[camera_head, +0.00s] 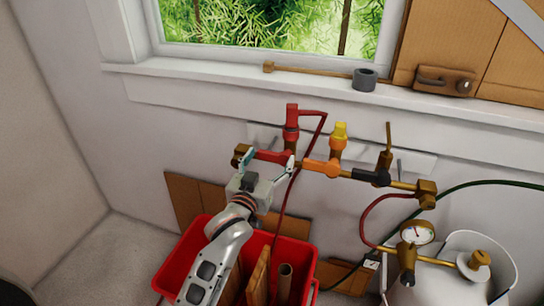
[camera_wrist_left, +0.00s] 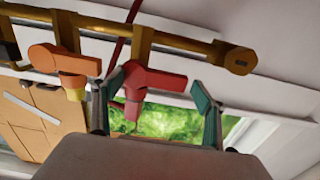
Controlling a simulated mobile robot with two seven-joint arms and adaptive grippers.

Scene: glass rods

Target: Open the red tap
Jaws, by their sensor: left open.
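The red tap (camera_head: 271,156) sits on a brass pipe on the wall, below the window, with a red upright part (camera_head: 291,122) and a red hose at its top. My left gripper (camera_head: 267,166) is open in front of it, one finger on either side of its lever. In the left wrist view, which looks upside down, the red tap (camera_wrist_left: 150,82) lies between the green-tipped fingers (camera_wrist_left: 156,95), closer to the left one. I cannot tell whether that finger touches it. My right gripper is not in view.
An orange tap (camera_head: 322,168) with a yellow top and a black tap (camera_head: 371,177) are on the same pipe to the right. A red crate (camera_head: 168,276) holding wood pieces stands below my arm. A pressure gauge (camera_head: 417,232) and white tank (camera_head: 440,284) are at lower right.

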